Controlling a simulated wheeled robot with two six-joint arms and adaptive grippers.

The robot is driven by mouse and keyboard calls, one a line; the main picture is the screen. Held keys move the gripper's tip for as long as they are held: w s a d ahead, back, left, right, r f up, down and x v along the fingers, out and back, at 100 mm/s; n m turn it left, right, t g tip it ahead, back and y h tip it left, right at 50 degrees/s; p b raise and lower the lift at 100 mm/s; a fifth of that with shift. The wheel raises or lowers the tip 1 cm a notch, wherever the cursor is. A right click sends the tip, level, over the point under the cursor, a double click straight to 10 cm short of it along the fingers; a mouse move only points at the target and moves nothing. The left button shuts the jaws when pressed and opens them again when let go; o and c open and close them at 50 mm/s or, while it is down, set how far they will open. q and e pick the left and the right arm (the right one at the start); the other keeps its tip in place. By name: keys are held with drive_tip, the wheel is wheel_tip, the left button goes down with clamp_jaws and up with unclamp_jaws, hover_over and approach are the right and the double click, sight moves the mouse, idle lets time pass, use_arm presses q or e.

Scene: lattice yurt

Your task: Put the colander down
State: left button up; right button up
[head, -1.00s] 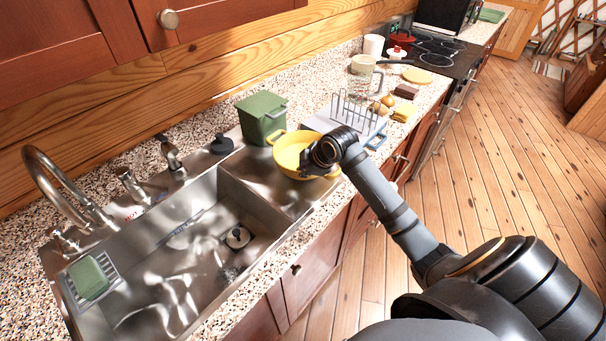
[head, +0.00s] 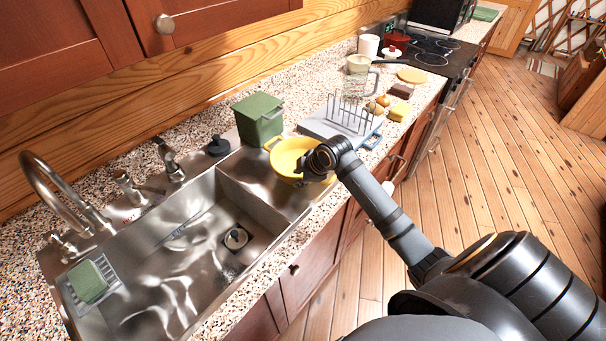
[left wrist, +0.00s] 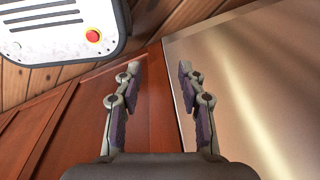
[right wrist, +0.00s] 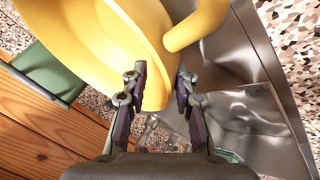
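The yellow colander (head: 287,160) appears to rest on the metal drainboard (head: 262,183) at the right end of the sink, beside the green bin. My right gripper (head: 314,170) is at its right side. In the right wrist view the colander (right wrist: 105,40) fills the upper left, with a loop handle (right wrist: 198,24) above the fingers. My right gripper (right wrist: 160,88) has its fingers apart, and the colander's lower edge shows between or behind them; contact cannot be told. My left gripper (left wrist: 160,85) is open and empty in its wrist view, before a reddish cabinet front.
The green bin (head: 259,117) stands close behind the colander. A grey tray with a wire rack (head: 350,113) lies right of it. The sink basin (head: 190,255) is to the left.

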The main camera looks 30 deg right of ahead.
drive_tip(key=v, duration=1.2)
drive_tip(key=shift+f, duration=0.1)
drive_tip(key=s+a+f+m, duration=0.1)
drive_tip(key=s+f, duration=0.1)
drive_tip(key=f, duration=0.1)
drive_tip(key=s+a+f+m, duration=0.1)
drive_tip(key=s+a+f, duration=0.1)
drive_tip(key=f, duration=0.1)
drive_tip(key=s+a+f+m, duration=0.2)
drive_tip(key=f, duration=0.1)
drive_tip(key=shift+s+f+g, duration=0.2)
drive_tip(key=shift+f+g, duration=0.15)
drive_tip(key=shift+g, duration=0.05)
drive_tip(key=s+a+f+m+g+h, duration=0.2)
drive_tip(key=s+f+m, duration=0.4)
drive_tip(key=s, duration=0.4)
drive_tip(key=s+d+f+m+g, duration=0.1)
drive_tip(key=s+f, duration=0.1)
drive_tip(key=f, duration=1.1)
drive_tip(key=s+d+f+m, duration=0.1)
drive_tip(key=d+f, duration=0.1)
drive_tip(key=f, duration=1.1)
drive_tip(key=s+d+f+g, duration=0.1)
drive_tip(key=s+f, duration=1.5)
drive_tip(key=s, duration=0.3)
drive_tip(key=shift+g, duration=0.3)
